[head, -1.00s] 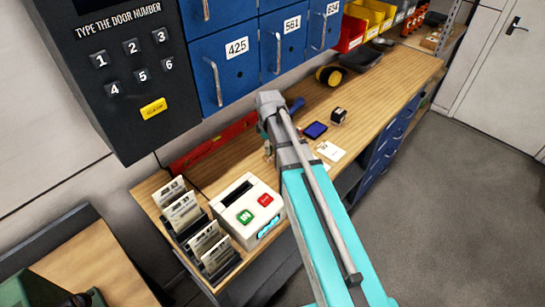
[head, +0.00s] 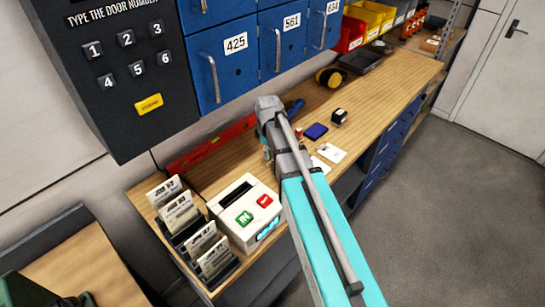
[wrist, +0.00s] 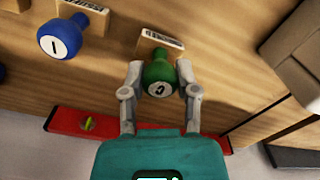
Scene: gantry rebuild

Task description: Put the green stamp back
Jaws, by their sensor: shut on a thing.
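The green stamp (wrist: 158,72) is between the two fingertips of my gripper (wrist: 158,78) in the wrist view. It has a round green handle with a pale mark on its end and a wooden base with a printed label. My gripper is shut on the handle. A blue stamp (wrist: 60,38) marked 1 is to the left, apart from my gripper. In the head view my arm hides most of the gripper and the green stamp. Whether the base touches the wood is not clear.
A red spirit level (head: 212,146) lies along the wall side of the bench (head: 385,95). A white time clock (head: 245,208) and card rack (head: 207,262) stand at the near end. A blue ink pad (head: 316,131), black stamp (head: 339,117) and white card (head: 331,152) lie right of my arm.

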